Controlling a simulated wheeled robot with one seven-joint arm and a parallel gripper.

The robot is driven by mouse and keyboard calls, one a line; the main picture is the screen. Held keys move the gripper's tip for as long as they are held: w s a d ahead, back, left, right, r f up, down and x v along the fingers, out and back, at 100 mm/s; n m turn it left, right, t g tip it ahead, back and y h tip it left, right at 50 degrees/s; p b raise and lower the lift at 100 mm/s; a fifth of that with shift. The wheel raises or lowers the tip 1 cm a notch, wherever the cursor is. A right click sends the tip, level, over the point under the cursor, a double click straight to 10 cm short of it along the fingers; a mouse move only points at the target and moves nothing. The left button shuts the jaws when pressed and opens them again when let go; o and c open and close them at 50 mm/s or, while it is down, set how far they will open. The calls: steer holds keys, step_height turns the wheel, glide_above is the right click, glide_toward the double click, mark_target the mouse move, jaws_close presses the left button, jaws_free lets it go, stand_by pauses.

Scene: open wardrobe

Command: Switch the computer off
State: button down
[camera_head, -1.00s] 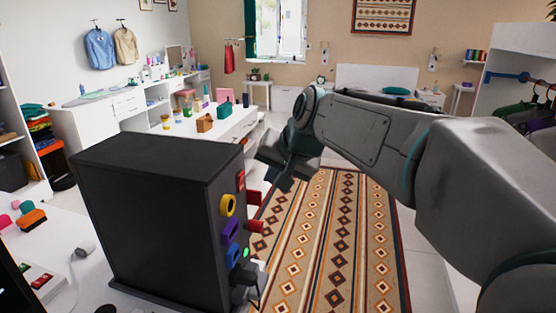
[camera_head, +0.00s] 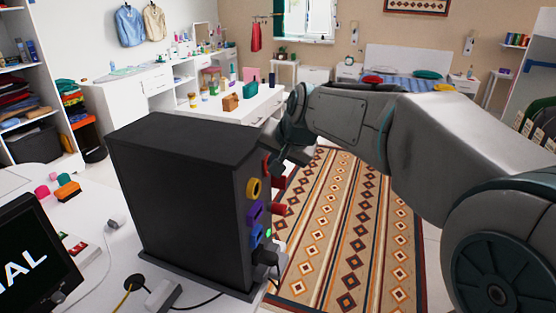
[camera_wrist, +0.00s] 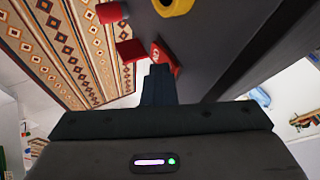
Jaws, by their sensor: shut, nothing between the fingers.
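The computer (camera_head: 180,200) is a black tower on the white desk. Its right face carries a yellow ring (camera_head: 254,188), purple and blue sockets, red blocks (camera_head: 278,208) and a small lit green spot (camera_head: 268,233). A red switch (camera_head: 266,163) is near the top of that face. In the wrist view the switch (camera_wrist: 168,60) shows a white mark. My gripper (camera_head: 300,156) is beside the upper part of this face. Its shut, empty fingers (camera_wrist: 159,72) point at the red switch; I cannot tell whether they touch it.
A monitor (camera_head: 35,265) with white letters stands at the left, with a white mouse (camera_head: 115,220) and cables near it. A plug (camera_head: 266,258) sticks out low on the tower's right face. The patterned rug (camera_head: 345,235) to the right is clear.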

steer(key=shift+r, duration=0.1)
steer(key=shift+r+p, duration=0.55)
steer(key=shift+r, duration=0.15)
steer(key=d+b+v, duration=0.1)
steer(key=b+v, duration=0.1)
steer(key=v, duration=1)
steer(key=shift+w+b, duration=0.2)
steer(key=shift+b, duration=0.1)
steer(key=shift+d+f, duration=0.1)
steer(key=shift+f, duration=0.1)
